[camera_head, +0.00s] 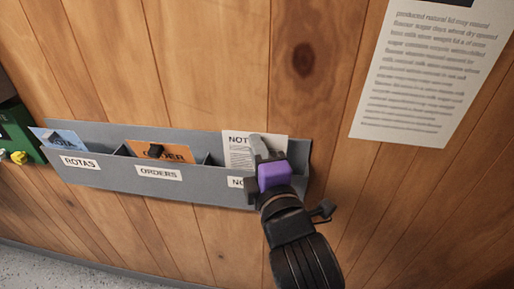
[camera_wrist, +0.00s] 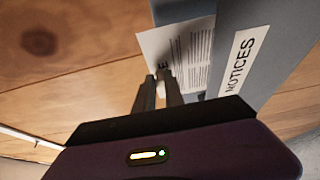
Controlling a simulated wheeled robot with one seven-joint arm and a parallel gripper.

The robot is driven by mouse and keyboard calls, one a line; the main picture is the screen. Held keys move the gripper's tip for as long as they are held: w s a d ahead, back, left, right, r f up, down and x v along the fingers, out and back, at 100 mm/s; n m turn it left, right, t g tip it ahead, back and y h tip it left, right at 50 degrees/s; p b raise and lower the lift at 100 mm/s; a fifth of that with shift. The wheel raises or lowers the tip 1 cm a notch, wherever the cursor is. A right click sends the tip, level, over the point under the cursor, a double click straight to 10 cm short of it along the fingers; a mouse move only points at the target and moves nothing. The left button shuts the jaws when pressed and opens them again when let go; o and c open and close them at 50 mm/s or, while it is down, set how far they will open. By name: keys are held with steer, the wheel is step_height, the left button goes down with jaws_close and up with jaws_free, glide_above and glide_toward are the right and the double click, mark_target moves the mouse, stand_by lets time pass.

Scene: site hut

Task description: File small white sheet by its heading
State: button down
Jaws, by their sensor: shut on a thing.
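The small white sheet (camera_head: 238,150) stands upright at the right-hand compartment of the grey wall rack (camera_head: 205,187). Its heading begins "NOT"; the rest is hidden behind my gripper. My gripper (camera_head: 262,150) is shut on the sheet's right part. In the wrist view the fingertips (camera_wrist: 164,75) pinch the sheet (camera_wrist: 190,50), which lies beside the rack's front wall with the label "NOTICES" (camera_wrist: 236,65). The sheet's lower part is hidden by the rack front. I cannot tell how deep it sits. The other rack labels read "ROTAS" (camera_head: 80,162) and "ORDERS" (camera_head: 158,173).
A blue sheet (camera_head: 60,139) stands in the ROTAS compartment and an orange sheet (camera_head: 175,151) in the ORDERS compartment. A large printed notice (camera_head: 420,75) hangs on the wooden wall at upper right. A green object (camera_head: 20,132) is at the far left.

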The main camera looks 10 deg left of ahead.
steer(key=c, duration=1.3)
jaws_free()
steer(key=shift+c, duration=0.2)
steer(key=shift+s, duration=0.1)
steer(key=b+v, duration=0.1)
steer(key=v, duration=0.7)
steer(key=s+d+f+m+h+p, duration=0.1)
steer(key=s+d+f+m+h, duration=0.3)
steer(key=s+d+f+m, duration=1)
steer(key=s+d+m, duration=0.2)
steer(key=s, duration=0.3)
steer(key=s+d+f+m+g+h, duration=0.1)
steer(key=s+d+m, duration=0.2)
steer(key=s, duration=0.4)
steer(key=s+d+f+m+g+h+p, duration=0.1)
steer(key=s+d+f+m, duration=0.1)
steer(key=s, duration=0.5)
steer(key=shift+d+m, duration=0.6)
